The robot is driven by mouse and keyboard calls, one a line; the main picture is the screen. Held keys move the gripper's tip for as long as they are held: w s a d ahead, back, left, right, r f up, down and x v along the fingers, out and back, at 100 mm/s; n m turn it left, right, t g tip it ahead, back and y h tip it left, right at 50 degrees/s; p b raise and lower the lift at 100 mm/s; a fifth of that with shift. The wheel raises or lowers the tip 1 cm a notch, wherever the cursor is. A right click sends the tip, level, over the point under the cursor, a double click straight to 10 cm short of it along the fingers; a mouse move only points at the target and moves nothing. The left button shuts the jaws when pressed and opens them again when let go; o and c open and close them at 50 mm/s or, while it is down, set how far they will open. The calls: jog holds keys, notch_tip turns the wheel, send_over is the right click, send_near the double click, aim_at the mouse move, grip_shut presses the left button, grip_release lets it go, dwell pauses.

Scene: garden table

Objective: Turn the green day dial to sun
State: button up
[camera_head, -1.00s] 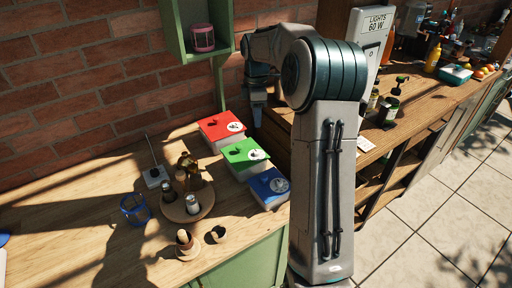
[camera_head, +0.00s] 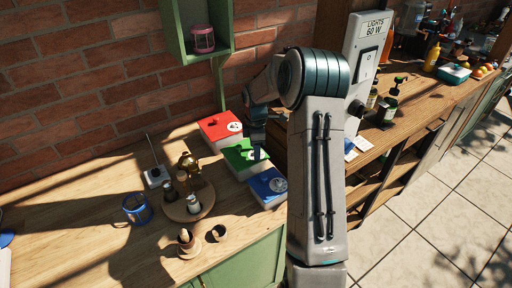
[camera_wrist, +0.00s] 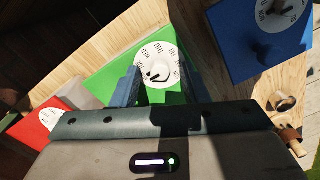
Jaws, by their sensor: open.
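The green box (camera_head: 236,152) stands on the table between the red box (camera_head: 214,122) and the blue box (camera_head: 262,196). In the wrist view its green top (camera_wrist: 112,72) carries a white round dial (camera_wrist: 157,64) with lettering around the edge and a dark pointer at its middle. My gripper (camera_wrist: 158,82) is open, its two fingers on either side of the dial's lower part, with nothing between them but the dial in view behind. I cannot tell whether the fingers touch the knob.
The blue box's dial (camera_wrist: 280,12) is close by at upper right in the wrist view. The red box (camera_wrist: 32,124) is at left. A round wooden tray (camera_head: 190,207) with shakers and a blue cup (camera_head: 136,208) stand left of the boxes. The wall is behind.

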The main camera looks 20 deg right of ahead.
grip_shut()
